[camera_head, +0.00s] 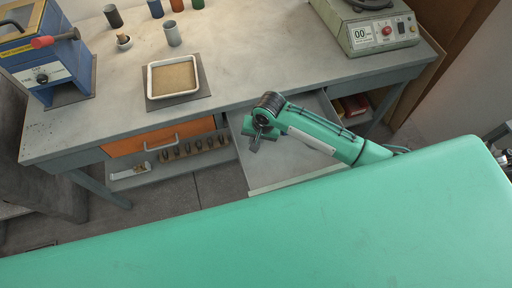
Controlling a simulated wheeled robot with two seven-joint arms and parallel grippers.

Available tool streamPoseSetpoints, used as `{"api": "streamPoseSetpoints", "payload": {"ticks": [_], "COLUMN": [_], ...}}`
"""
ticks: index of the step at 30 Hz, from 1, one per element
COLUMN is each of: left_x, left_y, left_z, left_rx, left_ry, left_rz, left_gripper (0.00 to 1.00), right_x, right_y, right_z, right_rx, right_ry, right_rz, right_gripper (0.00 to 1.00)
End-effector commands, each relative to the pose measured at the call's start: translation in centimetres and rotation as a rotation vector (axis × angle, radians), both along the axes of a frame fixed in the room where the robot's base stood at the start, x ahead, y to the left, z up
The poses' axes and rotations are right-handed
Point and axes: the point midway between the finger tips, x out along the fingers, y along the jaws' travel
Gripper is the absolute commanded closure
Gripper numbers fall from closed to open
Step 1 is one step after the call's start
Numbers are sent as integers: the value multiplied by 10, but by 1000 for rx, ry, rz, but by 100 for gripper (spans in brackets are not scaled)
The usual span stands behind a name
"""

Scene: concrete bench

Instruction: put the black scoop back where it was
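I cannot make out the black scoop anywhere in this view. My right gripper (256,141) is over the left part of an open grey drawer (318,160) under the bench. Its small dark fingers point down and left, and I cannot tell whether they are open, shut or holding something. My arm hides part of the drawer's inside; the bare part I see looks empty. My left gripper is not in view.
An orange drawer (160,139) is shut, left of the open one.

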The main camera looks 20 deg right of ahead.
Motion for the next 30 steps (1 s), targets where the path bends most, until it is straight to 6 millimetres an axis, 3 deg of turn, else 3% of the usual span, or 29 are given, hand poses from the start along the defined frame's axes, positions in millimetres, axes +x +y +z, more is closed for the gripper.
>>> {"api": "streamPoseSetpoints", "payload": {"ticks": [3, 15, 29, 30], "left_x": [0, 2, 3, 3], "left_y": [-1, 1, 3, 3], "left_z": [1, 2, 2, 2], "left_rx": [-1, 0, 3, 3], "left_ry": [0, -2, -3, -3], "left_rz": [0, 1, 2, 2], "left_gripper": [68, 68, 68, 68], "right_x": [0, 1, 1, 1], "right_y": [0, 0, 0, 0], "right_z": [-22, -67, -77, -76], "right_rx": [-1, 0, 1, 1], "right_ry": [1, -1, -1, -1], "right_rz": [-1, 0, -1, 0], "right_gripper": [100, 100, 100, 76]}}
